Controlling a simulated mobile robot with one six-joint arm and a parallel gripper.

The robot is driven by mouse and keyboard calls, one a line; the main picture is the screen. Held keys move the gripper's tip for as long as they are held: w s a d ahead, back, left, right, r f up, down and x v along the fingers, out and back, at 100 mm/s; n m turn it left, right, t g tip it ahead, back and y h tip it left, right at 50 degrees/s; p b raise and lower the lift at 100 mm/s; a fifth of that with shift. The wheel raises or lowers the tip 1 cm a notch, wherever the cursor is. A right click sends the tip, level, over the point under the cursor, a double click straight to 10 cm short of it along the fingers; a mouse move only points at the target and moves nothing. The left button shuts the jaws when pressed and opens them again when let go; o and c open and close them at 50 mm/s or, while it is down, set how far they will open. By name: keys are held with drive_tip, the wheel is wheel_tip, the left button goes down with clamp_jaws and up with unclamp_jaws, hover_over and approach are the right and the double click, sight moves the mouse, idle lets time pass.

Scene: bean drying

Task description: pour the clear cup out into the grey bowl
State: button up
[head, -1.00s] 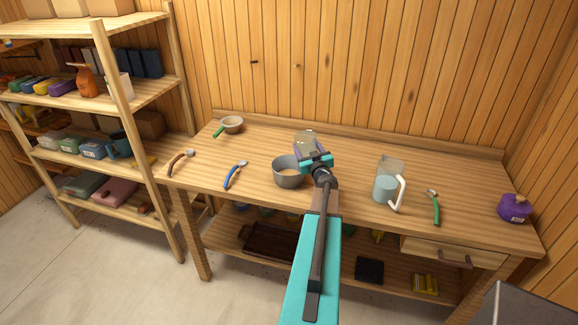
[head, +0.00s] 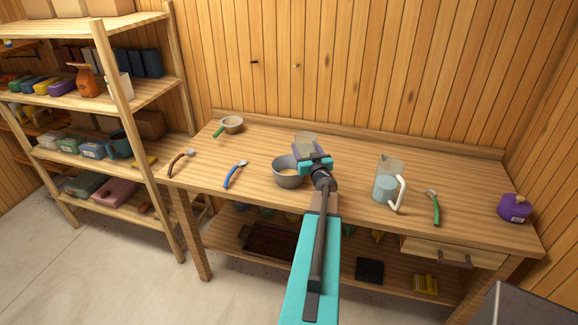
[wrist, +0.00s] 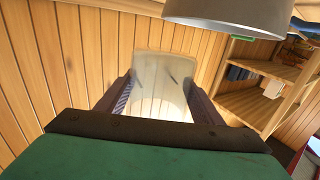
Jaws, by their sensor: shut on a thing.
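The clear cup (head: 305,141) is in my gripper (head: 316,163), above and just behind the right side of the grey bowl (head: 288,181). In the wrist view, the cup (wrist: 160,83) sits between the two jaws and looks see-through, with no beans visible inside. The bowl stands on the workbench, and something tan shows inside it. The wrist view is rolled over, with the bowl (wrist: 232,16) at its top edge, apart from the cup. The cup's exact tilt is hard to tell.
On the bench (head: 345,200), a clear jug of bluish liquid (head: 386,188) and a green-handled tool (head: 434,207) stand or lie right of my arm. A blue-handled tool (head: 234,175), a brown-handled tool (head: 180,163) and a strainer (head: 232,124) lie left. A purple pot (head: 514,208) is far right.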

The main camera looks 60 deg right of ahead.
sight(307, 149)
drive_tip(key=shift+s+a+r, duration=0.5)
drive_tip(key=shift+a, duration=0.2)
drive_tip(key=shift+s+a+r, duration=0.5)
drive_tip(key=shift+a, duration=0.15)
